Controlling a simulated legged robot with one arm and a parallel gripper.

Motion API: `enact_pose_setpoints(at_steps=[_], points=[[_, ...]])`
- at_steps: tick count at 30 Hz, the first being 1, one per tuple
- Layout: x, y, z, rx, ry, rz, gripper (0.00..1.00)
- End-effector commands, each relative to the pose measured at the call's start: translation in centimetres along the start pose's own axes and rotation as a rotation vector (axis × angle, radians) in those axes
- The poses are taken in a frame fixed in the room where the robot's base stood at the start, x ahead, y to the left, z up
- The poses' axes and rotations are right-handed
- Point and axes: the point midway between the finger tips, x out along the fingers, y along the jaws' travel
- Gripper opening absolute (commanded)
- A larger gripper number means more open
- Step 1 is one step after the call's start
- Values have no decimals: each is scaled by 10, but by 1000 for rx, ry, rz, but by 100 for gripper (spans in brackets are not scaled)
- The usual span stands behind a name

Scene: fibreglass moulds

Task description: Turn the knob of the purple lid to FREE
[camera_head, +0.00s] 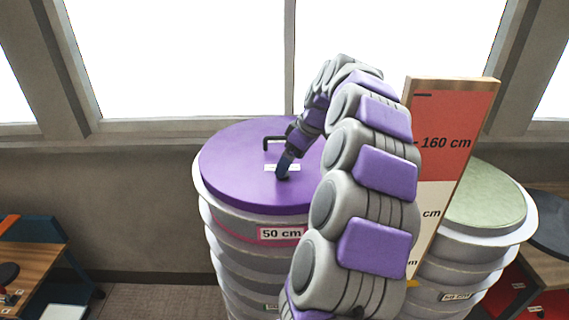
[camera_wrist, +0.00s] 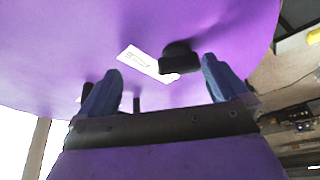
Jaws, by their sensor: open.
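The purple lid (camera_head: 235,165) lies flat on top of a pale ribbed mould with a 50 cm label, and it fills much of the wrist view (camera_wrist: 60,40). Its black knob (camera_wrist: 180,58) sits beside a white label (camera_wrist: 140,62) whose print is too small to read. My gripper (camera_wrist: 161,66) is open over the lid, with its blue fingers on either side of the knob, the right finger closer to it. In the head view my gripper (camera_head: 284,165) points down at the lid and partly hides the knob. The knob's setting cannot be read.
A black handle (camera_head: 267,143) stands on the lid behind my gripper. To the right are a tall red and white height board (camera_head: 440,135) and another mould with a green top (camera_head: 485,195). A wooden table (camera_head: 30,250) is at the left, windows behind.

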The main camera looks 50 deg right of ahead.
Motion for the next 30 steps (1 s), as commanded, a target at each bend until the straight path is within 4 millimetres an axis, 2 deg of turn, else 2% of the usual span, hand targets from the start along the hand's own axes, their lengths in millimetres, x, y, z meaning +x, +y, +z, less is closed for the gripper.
enact_pose_setpoints(at_steps=[3, 7, 15, 20, 30], points=[[11, -11, -2, -3, -15, 28, 79], [14, -20, -6, -7, -13, 39, 79], [14, -18, -4, -7, -9, 33, 79], [15, -15, -4, -6, -9, 29, 64], [13, -22, -6, -8, -9, 35, 31]])
